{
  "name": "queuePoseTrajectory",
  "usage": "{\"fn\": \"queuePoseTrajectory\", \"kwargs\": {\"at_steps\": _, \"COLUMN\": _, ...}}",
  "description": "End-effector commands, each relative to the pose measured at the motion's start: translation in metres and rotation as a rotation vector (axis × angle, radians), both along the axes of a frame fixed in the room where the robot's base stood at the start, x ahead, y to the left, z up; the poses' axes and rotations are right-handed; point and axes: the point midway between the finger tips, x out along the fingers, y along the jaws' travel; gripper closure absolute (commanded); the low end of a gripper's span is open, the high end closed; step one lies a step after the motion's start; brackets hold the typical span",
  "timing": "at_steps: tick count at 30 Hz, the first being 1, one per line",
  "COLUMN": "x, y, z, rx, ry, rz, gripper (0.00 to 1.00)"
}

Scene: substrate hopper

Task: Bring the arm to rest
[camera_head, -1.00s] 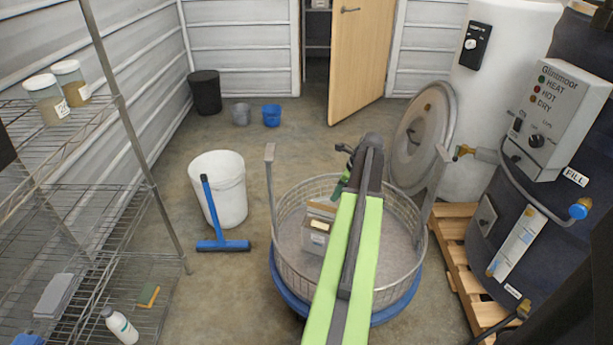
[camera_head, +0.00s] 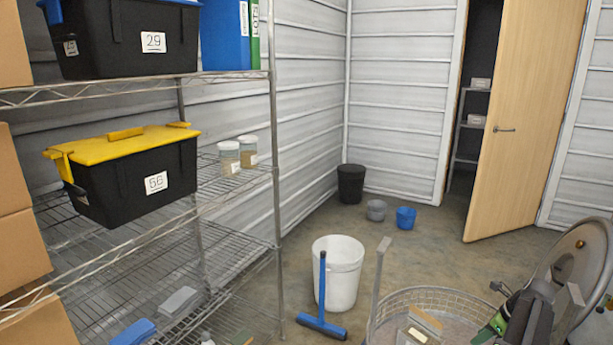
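My arm shows only at the lower right edge of the head view, with my gripper (camera_head: 505,298) at its dark end. It is over the right part of a round wire-mesh basket (camera_head: 430,293). The fingers are small and partly hidden by the arm's own dark links, so I cannot see whether they are open or shut. A small green part (camera_head: 491,330) shows beside the arm; I cannot tell what it belongs to. Small boxes (camera_head: 419,330) lie in the basket, left of the gripper.
A wire shelf rack (camera_head: 277,180) on the left holds a yellow-lidded black bin (camera_head: 130,175) and two jars. A white bucket (camera_head: 338,275) and a blue squeegee (camera_head: 322,318) are on the floor. A round metal lid (camera_head: 590,260) is right.

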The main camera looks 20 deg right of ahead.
Motion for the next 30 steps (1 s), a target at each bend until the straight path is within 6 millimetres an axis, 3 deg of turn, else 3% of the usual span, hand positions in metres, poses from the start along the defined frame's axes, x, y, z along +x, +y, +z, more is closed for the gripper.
{"fn": "queuePoseTrajectory", "kwargs": {"at_steps": 11, "x": 0.084, "y": 0.054, "z": 0.0, "rx": -0.001, "ry": -0.001, "rz": 0.145, "gripper": 0.67}}
{"fn": "queuePoseTrajectory", "kwargs": {"at_steps": 17, "x": 0.142, "y": 0.107, "z": 0.0, "rx": 0.0, "ry": 0.0, "rz": 0.259, "gripper": 0.67}}
{"fn": "queuePoseTrajectory", "kwargs": {"at_steps": 19, "x": 0.165, "y": 0.134, "z": 0.0, "rx": -0.001, "ry": 0.003, "rz": 0.312, "gripper": 0.67}}
{"fn": "queuePoseTrajectory", "kwargs": {"at_steps": 23, "x": 0.215, "y": 0.207, "z": -0.001, "rx": -0.01, "ry": 0.016, "rz": 0.445, "gripper": 0.67}}
{"fn": "queuePoseTrajectory", "kwargs": {"at_steps": 27, "x": 0.261, "y": 0.321, "z": -0.004, "rx": -0.048, "ry": 0.037, "rz": 0.685, "gripper": 0.67}}
{"fn": "queuePoseTrajectory", "kwargs": {"at_steps": 30, "x": 0.277, "y": 0.406, "z": -0.007, "rx": -0.102, "ry": 0.046, "rz": 0.919, "gripper": 0.67}}
